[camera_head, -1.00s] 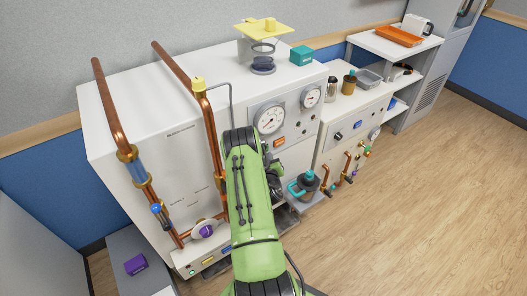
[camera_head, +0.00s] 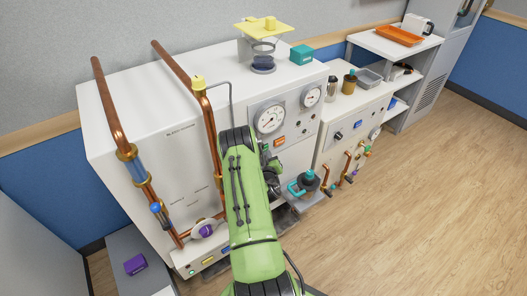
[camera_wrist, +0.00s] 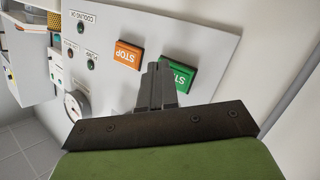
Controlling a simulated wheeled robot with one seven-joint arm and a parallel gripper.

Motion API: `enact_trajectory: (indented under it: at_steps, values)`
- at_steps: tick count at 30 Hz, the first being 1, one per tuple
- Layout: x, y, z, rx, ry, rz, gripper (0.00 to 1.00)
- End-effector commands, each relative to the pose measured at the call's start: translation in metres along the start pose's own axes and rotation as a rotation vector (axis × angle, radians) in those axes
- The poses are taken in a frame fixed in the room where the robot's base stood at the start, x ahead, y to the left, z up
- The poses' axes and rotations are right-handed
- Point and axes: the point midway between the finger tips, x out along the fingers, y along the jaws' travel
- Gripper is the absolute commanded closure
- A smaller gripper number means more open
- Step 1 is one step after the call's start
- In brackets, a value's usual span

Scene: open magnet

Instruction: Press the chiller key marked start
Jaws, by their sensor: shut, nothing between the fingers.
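In the wrist view a green key (camera_wrist: 178,72) with white lettering beginning "ST" sits on a pale panel (camera_wrist: 205,45); part of its lettering is hidden behind my fingers. An orange key (camera_wrist: 127,54) marked STOP is to its left. My gripper (camera_wrist: 157,69) is shut and empty, its fingertips over the green key's left edge and the gap between the keys; I cannot tell whether they touch.
Gauges (camera_head: 269,119) are above the keys. Copper pipes (camera_head: 208,135) rise left of my arm. The wooden floor (camera_head: 430,200) is clear.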

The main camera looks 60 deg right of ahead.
Motion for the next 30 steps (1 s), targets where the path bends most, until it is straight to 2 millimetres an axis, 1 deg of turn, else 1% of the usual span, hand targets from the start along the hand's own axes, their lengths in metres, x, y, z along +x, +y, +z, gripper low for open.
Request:
enact_trajectory:
  at_steps: [30]
  values:
    - [0.0067, -0.0037, -0.0039, 0.000, 0.000, 0.000, 1.00]
